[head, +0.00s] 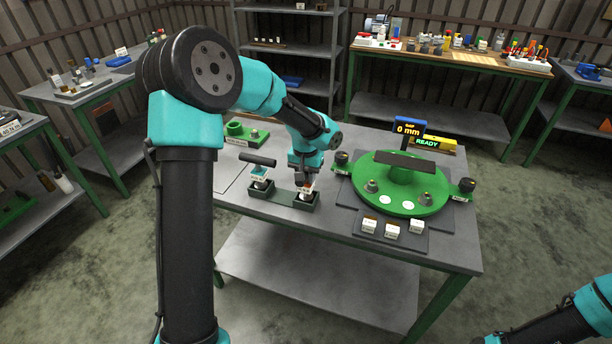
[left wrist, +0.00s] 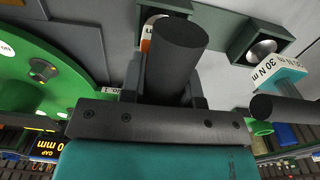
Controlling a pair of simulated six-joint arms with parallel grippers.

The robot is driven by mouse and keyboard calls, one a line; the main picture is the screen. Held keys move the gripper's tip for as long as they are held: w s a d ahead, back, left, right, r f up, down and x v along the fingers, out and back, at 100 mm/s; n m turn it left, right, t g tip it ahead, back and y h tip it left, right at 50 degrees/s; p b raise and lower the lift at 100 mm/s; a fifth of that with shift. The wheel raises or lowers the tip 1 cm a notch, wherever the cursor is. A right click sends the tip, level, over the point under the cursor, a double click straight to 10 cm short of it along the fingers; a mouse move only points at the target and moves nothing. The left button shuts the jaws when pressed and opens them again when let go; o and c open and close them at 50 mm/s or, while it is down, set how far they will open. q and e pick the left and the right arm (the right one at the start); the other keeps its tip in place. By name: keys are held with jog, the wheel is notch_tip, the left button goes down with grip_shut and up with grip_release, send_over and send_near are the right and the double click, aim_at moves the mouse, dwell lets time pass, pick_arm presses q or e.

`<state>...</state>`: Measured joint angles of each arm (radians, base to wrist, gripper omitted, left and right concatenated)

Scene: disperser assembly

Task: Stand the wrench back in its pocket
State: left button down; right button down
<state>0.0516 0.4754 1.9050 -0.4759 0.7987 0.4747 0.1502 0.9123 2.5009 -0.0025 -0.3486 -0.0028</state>
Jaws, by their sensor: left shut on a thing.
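My left gripper (head: 299,181) is shut on a wrench with a thick black handle (left wrist: 180,48) and a white-and-orange label (head: 309,187). The handle lies between the fingers in the left wrist view. The wrench is over the right-hand pocket of a dark green two-pocket holder (head: 283,197); the gripper hides much of it, and I cannot tell whether its lower end is seated. A second wrench (head: 258,161), with a black bar handle and a "30 N m" label (left wrist: 278,70), stands in the left-hand pocket. My right gripper is out of view.
A green round turntable (head: 436,200) with a black bar and knobs stands right of the holder. Small white labelled blocks (head: 392,228) lie in front of it. A "0 mm" display (head: 408,127) and a green fixture (head: 246,134) are behind. The table front below the holder is clear.

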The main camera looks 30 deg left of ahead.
pick_arm(q)
jog(key=shift+f, duration=0.1)
jog(key=c, duration=0.8)
grip_release()
jog(key=shift+c, duration=0.2)
notch_tip(320, 180, up, 12)
jog(key=shift+r, duration=0.15)
jog(key=shift+a, duration=0.1)
